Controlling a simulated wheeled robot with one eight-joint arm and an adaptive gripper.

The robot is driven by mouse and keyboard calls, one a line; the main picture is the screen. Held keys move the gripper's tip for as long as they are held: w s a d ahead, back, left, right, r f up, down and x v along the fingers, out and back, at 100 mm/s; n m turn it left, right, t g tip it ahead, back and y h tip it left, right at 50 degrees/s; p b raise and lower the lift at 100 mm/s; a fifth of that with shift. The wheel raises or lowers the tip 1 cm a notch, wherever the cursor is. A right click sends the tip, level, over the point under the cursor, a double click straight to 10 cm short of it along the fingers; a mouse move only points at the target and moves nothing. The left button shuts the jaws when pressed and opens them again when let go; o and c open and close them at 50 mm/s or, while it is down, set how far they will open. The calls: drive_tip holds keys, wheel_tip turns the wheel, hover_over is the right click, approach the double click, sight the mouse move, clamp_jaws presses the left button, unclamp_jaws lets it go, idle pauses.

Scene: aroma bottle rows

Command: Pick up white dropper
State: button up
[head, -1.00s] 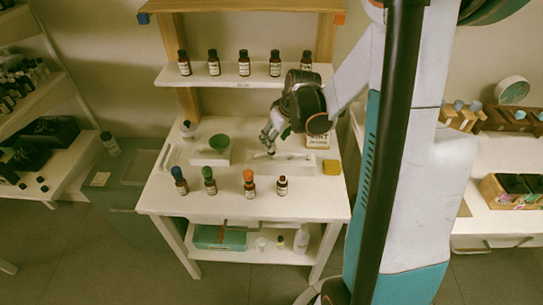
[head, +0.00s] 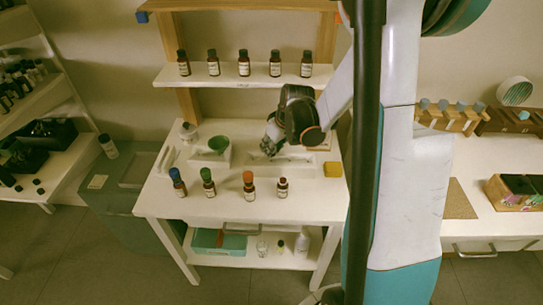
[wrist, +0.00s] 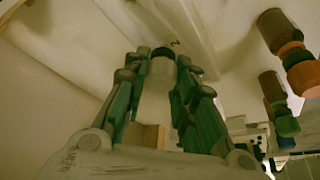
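My gripper (head: 269,149) points down over a shallow white tray (head: 296,164) on the white table in the head view. In the wrist view its two green-sided fingers (wrist: 161,68) stand apart. A pale, slim thing with a dark end, which looks like the white dropper (wrist: 157,88), lies between them. Narrow gaps seem to show beside it, and I cannot make out firm contact. In the head view the dropper cannot be made out clearly at the fingertips.
Bottles with blue (head: 176,176), green (head: 207,176) and orange (head: 248,178) caps and a small brown bottle (head: 282,187) stand along the front. A shelf of brown bottles (head: 244,64) is behind.

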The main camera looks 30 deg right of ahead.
drive_tip(key=shift+r, duration=0.1)
idle(0.3)
wheel_tip(320, 180, up, 20)
drive_tip(key=p, duration=0.6)
drive_tip(key=shift+p, duration=0.3)
